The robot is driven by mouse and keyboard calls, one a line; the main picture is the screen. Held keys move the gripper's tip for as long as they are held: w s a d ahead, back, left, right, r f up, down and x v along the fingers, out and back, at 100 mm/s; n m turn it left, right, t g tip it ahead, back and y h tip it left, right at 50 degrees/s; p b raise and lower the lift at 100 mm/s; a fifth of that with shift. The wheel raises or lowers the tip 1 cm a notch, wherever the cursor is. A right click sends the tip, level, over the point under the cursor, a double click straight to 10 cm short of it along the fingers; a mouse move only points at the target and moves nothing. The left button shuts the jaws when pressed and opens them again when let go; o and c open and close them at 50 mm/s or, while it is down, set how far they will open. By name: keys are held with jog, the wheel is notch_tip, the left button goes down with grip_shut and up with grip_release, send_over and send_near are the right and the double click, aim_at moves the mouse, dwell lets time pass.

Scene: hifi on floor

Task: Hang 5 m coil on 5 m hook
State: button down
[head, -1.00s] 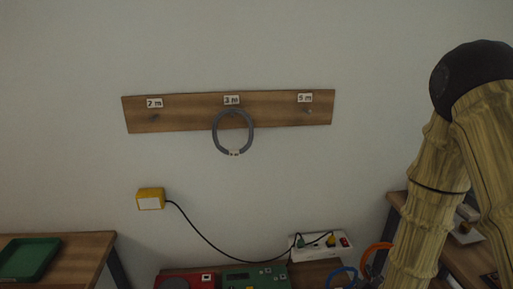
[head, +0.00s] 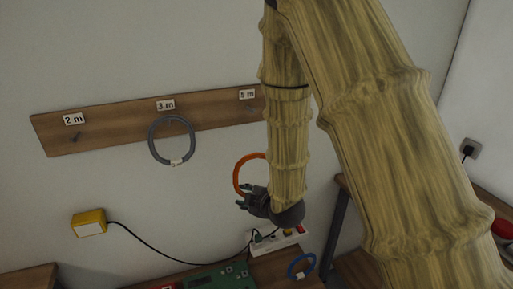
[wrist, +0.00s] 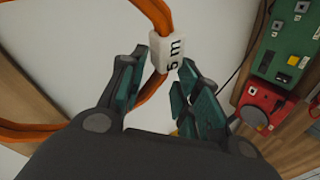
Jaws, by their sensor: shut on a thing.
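The orange coil (head: 236,172) has a white "5 m" tag (wrist: 167,54). In the wrist view, my gripper (wrist: 161,70) is shut at the tag, with the orange loops (wrist: 155,12) running past the fingers. In the head view, my gripper (head: 246,198) holds the coil upright in front of the wall, below the board's right part. The wooden board (head: 100,125) carries the "5 m" label (head: 247,94) near my forearm. The hook under this label is hard to make out, and my arm hides the board's right end. The coil appears apart from the board.
A grey coil (head: 153,145) hangs under the "3 m" label; the "2 m" hook (head: 77,136) is empty. A yellow box (head: 89,223) on the wall has a black cable to a power strip (head: 289,240). A blue coil (head: 301,265) and green device (head: 222,277) are below.

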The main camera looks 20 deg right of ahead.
jog(key=d+r+n+y+p, duration=0.2)
jog(key=d+r+p, duration=0.15)
jog(key=r, duration=0.95)
jog(key=w+f, duration=0.2)
jog(key=w, duration=0.9)
jog(key=shift+w+a+f+g, duration=0.25)
jog(key=shift+w+f+g, duration=0.05)
jog(key=shift+w, duration=0.1)
dwell(0.6)
dwell(0.7)
jog(key=c, duration=1)
grip_release()
jog(key=shift+o, duration=0.2)
